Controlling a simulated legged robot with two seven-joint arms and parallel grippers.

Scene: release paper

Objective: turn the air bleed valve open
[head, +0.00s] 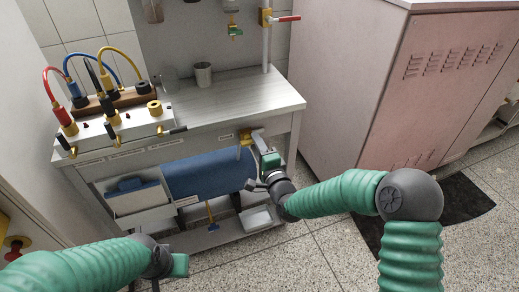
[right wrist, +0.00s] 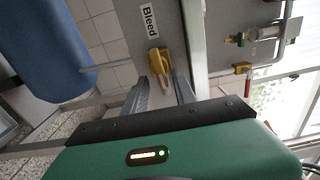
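The air bleed valve shows in the right wrist view as a yellow handle (right wrist: 158,61) below a white "Bleed" label (right wrist: 149,21) on a grey panel. In the head view its yellow part (head: 245,137) is at the bench's front edge, partly hidden by my gripper. My right gripper (head: 258,138) is at the valve. In the right wrist view its two fingers (right wrist: 161,78) are apart, with the handle's lower end between their tips. I cannot tell whether either finger touches it. My left gripper (head: 178,266) is low at the bottom left, away from the valve; its fingers are not clear.
The grey bench (head: 230,95) carries a white manifold (head: 120,127) with red, blue and yellow hoses and a metal cup (head: 203,74). A blue tank (head: 207,173) sits beneath. A pink cabinet (head: 365,75) stands to the right. A red-handled valve (head: 284,19) is on a pipe above.

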